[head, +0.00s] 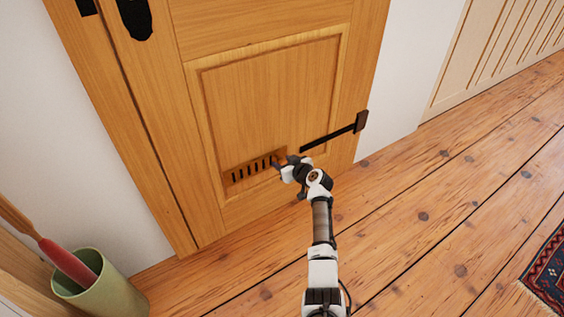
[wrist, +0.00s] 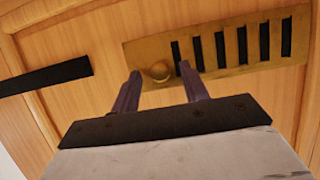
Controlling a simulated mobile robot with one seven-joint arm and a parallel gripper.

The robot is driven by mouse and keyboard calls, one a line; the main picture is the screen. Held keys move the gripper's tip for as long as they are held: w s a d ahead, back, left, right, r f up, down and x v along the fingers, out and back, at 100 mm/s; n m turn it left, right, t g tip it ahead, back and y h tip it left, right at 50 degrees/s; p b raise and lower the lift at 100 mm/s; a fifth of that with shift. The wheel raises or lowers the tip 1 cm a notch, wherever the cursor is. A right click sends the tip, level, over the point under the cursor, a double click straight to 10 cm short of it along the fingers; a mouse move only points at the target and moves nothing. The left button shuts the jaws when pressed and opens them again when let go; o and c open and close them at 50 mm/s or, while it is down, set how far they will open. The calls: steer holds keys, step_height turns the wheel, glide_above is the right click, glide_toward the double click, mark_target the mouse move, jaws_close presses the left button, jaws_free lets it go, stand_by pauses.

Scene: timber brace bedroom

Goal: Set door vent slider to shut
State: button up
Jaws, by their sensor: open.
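The door vent slider is a brass plate with several dark slots, low on the wooden door (head: 265,95). The vent plate (head: 234,182) shows left of my gripper in the head view, and its slots look dark and open. In the wrist view the vent plate (wrist: 205,72) crosses the upper right, with a round brass knob (wrist: 158,71) near its left end. My gripper (wrist: 160,75) is open, with one finger on each side of the knob in the picture. I cannot tell whether the fingers touch the knob or the plate.
A black strap hinge (head: 328,138) lies on the door right of the vent; it also shows at left in the wrist view (wrist: 45,76). A green bin (head: 110,290) with a red-handled item stands at lower left. A patterned rug (head: 548,275) lies at right on open plank floor.

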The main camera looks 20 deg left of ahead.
steer(key=shift+c, duration=0.5)
jaws_close()
